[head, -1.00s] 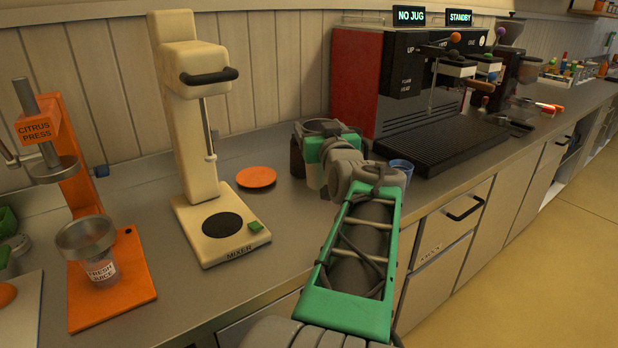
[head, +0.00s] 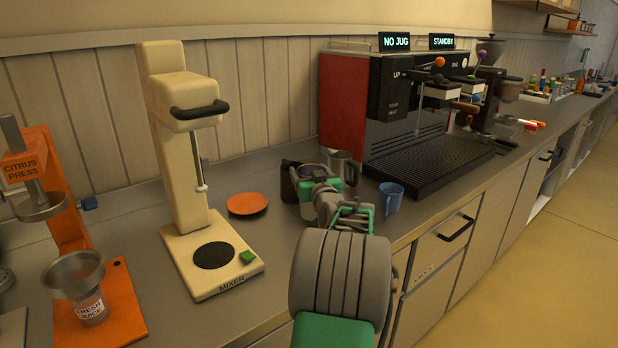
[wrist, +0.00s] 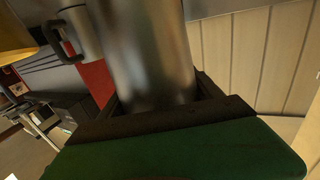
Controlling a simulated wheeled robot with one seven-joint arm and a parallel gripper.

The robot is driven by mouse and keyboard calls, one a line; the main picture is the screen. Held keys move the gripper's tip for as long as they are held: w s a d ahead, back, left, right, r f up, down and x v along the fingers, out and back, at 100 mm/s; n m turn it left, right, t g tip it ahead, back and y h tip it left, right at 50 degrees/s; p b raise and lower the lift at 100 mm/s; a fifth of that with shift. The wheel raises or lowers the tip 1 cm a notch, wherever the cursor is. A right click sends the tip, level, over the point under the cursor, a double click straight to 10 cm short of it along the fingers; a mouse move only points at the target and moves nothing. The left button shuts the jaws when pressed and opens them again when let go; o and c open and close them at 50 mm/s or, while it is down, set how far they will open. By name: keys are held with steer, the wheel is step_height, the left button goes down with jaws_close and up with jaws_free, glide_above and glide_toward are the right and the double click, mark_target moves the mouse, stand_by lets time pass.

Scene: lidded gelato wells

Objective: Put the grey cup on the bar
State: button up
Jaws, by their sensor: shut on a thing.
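My gripper (head: 320,188) is over the counter between the orange plate and the espresso machine. In the wrist view, my gripper (wrist: 158,108) is shut around a smooth grey metal cup (wrist: 150,50). In the head view, the grey cup (head: 307,208) shows only in part behind the gripper and wrist. I cannot tell whether its base touches the counter. The steel counter (head: 270,262) runs along the wall. No separate surface marked as a bar is clear to me.
A dark jug (head: 290,182) and a steel jug (head: 345,166) stand close around the gripper. A blue cup (head: 391,198) stands near the front edge. The mixer (head: 180,130), orange plate (head: 247,204) and espresso machine (head: 420,100) are nearby.

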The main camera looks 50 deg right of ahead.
steer(key=shift+f, duration=0.75)
steer(key=shift+f, duration=0.2)
steer(key=o, duration=2.1)
steer(key=shift+c, duration=0.2)
steer(key=shift+r, duration=0.1)
steer(key=shift+s+r, duration=0.15)
steer(key=b+v, duration=0.1)
steer(key=v, duration=1.1)
steer(key=shift+b, duration=0.35)
